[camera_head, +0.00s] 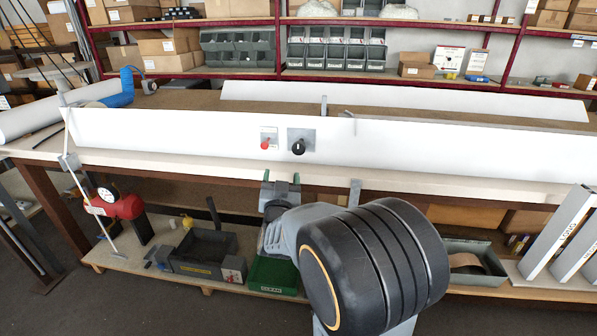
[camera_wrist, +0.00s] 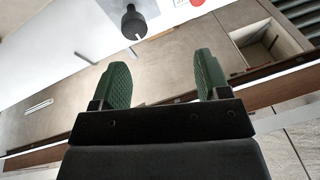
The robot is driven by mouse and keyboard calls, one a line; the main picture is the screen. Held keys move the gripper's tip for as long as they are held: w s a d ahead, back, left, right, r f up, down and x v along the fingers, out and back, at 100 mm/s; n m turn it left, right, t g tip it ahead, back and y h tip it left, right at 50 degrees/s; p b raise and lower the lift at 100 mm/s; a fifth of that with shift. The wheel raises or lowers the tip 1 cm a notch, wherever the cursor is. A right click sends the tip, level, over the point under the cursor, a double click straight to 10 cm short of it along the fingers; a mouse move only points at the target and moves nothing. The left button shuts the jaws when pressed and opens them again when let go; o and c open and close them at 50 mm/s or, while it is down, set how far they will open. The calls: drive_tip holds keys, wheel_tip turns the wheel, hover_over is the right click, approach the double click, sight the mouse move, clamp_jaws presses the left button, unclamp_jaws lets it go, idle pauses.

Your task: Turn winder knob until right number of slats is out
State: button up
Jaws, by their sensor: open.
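The black knob (camera_head: 299,147) sits on a grey plate on the front of the long white panel (camera_head: 200,135), with a small pale mark near its lower side. The knob also shows at the top of the wrist view (camera_wrist: 133,20). My gripper (camera_head: 281,181) is below and slightly left of the knob in the head view, in front of the bench edge. Its green fingers are apart and empty in the wrist view (camera_wrist: 163,75), and do not touch the knob. I cannot make out any slats coming out of the winder.
A red button (camera_head: 265,145) on a pale plate is just left of the knob; it also shows in the wrist view (camera_wrist: 197,3). A thin white rod (camera_head: 88,195) hangs at the bench's left. A green crate (camera_head: 274,276) and dark bin (camera_head: 202,252) are below.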

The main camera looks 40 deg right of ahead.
sight(298, 152)
drive_tip(key=w+d+r+h, duration=0.1)
drive_tip(key=w+d, duration=0.1)
drive_tip(key=d, duration=0.1)
drive_tip(key=w+d+r+m+h, duration=0.1)
drive_tip(key=w+d, duration=0.2)
drive_tip(key=d, duration=0.1)
drive_tip(key=w+d+r+h+b, duration=0.1)
drive_tip(key=w+d, duration=0.1)
drive_tip(key=d, duration=0.2)
drive_tip(key=shift+w+m, duration=0.25)
drive_tip(key=shift+m, duration=0.15)
drive_tip(key=c, duration=0.9)
